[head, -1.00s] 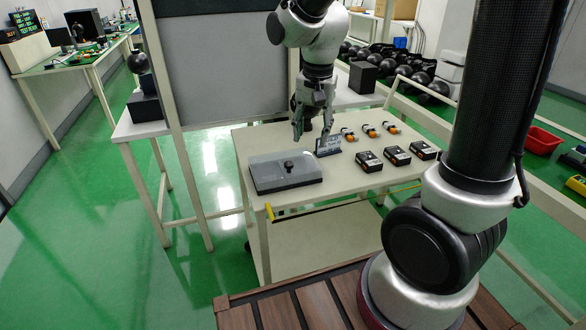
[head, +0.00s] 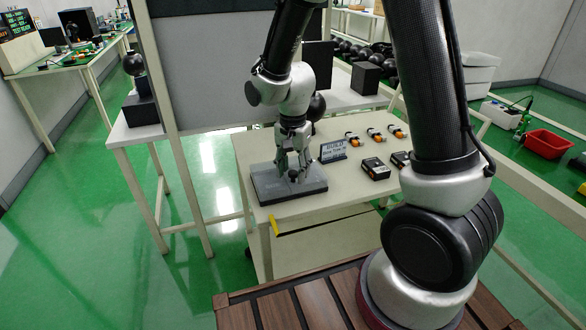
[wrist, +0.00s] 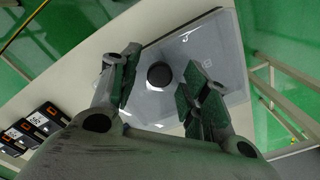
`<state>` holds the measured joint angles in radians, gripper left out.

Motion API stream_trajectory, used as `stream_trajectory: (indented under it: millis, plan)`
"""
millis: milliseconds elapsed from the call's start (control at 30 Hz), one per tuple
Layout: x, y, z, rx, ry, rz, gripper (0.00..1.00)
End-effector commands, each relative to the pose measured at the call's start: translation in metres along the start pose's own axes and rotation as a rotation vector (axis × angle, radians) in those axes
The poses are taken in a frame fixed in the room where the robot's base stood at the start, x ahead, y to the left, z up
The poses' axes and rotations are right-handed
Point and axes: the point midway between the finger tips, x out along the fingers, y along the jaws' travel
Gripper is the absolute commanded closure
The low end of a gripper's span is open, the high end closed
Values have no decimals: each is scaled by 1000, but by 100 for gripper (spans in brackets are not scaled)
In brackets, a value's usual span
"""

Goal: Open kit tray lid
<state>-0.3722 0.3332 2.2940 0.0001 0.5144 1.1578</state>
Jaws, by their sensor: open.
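The kit tray lid (head: 262,188) is a flat grey slab on the near left part of the light table. It lies flat and looks shut. A round black knob (wrist: 159,75) stands up from its middle in the wrist view. My gripper (head: 293,172) points down over the lid. In the wrist view my gripper (wrist: 158,85) is open, with one finger on each side of the knob and gaps between. I cannot tell how far above the lid the fingertips are.
A small sign (head: 333,151) stands right of the lid. Black boxes with orange marks (head: 376,168) and several orange-and-white pieces (head: 374,134) sit further right on the table (head: 345,190). A grey panel (head: 215,70) rises behind the table's left side.

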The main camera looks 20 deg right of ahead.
Motion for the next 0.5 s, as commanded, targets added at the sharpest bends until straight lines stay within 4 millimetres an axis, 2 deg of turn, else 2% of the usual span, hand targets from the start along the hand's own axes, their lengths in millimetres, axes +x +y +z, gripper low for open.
stream_trajectory:
  millis: [100,133,367,500]
  plan:
    - [0,0,0,0,0,0,54]
    - [0,0,0,0,0,0,58]
    - [0,0,0,0,0,0,100]
    - [0,0,0,0,0,0,100]
